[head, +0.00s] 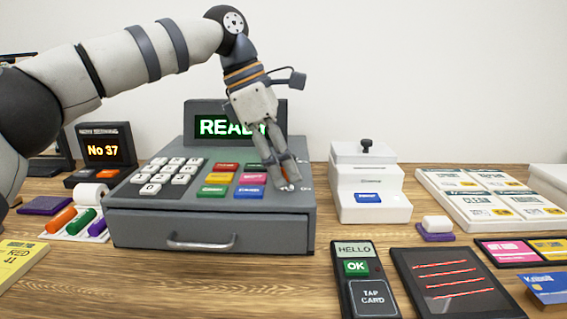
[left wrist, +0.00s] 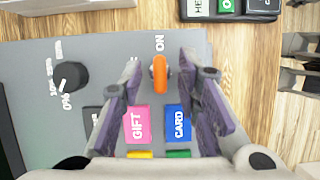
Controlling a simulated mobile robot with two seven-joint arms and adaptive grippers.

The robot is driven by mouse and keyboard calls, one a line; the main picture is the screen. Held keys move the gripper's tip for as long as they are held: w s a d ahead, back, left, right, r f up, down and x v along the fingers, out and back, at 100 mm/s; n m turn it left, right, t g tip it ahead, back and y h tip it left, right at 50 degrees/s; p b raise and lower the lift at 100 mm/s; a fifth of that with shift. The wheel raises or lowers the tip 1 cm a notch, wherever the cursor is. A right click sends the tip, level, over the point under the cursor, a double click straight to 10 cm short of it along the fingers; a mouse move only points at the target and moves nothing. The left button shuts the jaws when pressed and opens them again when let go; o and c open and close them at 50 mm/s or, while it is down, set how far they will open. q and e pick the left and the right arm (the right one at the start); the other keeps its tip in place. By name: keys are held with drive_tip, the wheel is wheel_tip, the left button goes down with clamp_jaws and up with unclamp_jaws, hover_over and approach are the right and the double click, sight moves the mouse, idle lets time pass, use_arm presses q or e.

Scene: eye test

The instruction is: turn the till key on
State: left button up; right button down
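The grey till (head: 210,213) stands on the wooden table, its display (head: 215,126) reading READY in green. The orange till key (left wrist: 159,76) shows in the left wrist view on the till's top, its long side in line with the ON label (left wrist: 159,43). My right gripper is not in view.
A black dial (left wrist: 71,75) with percent marks and coloured GIFT (left wrist: 137,124) and CARD (left wrist: 178,123) keys are near the till key. A white printer-like box (head: 370,185) stands right of the till. A card reader (head: 365,278) lies in front. The drawer is shut.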

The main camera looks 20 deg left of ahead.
use_arm(q)
drive_tip(key=v, duration=1.2)
